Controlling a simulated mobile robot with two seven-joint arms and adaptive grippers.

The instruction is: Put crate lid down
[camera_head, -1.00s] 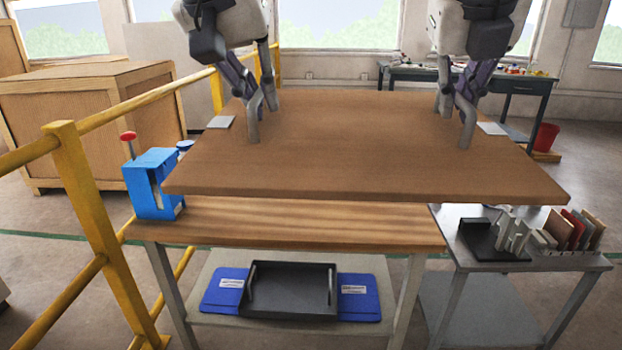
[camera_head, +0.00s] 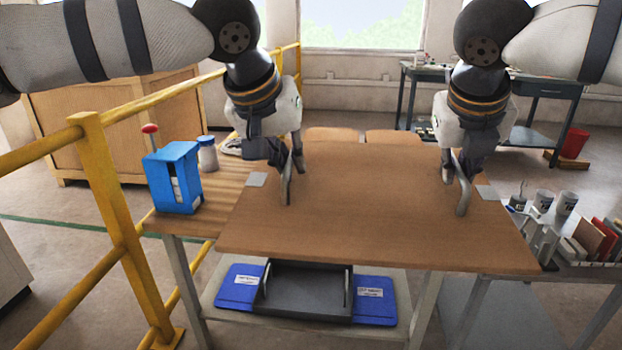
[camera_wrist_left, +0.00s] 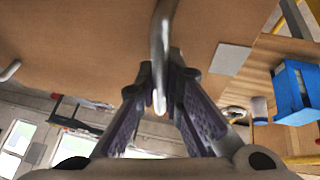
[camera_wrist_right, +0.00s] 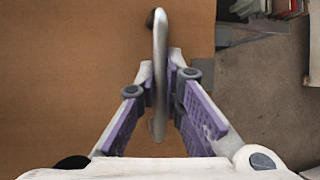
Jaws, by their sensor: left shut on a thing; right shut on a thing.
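The crate lid (camera_head: 370,225) is a flat brown board with two grey bar handles and pale corner plates. It lies about level over the wooden workbench and hides much of its top; I cannot tell whether it touches. My left gripper (camera_head: 286,172) is shut on the left handle, which also shows in the left wrist view (camera_wrist_left: 162,40). My right gripper (camera_head: 456,178) is shut on the right handle, seen clearly in the right wrist view (camera_wrist_right: 160,45). A large wooden crate (camera_head: 110,130) stands at the back left, partly hidden by my left arm.
A blue tool (camera_head: 172,180) with a red knob and a jar (camera_head: 207,153) stand on the workbench (camera_head: 225,200) left of the lid. A yellow railing (camera_head: 105,190) runs along the left. A side table with cups (camera_head: 543,203) is at the right. A dark tray (camera_head: 305,298) lies below.

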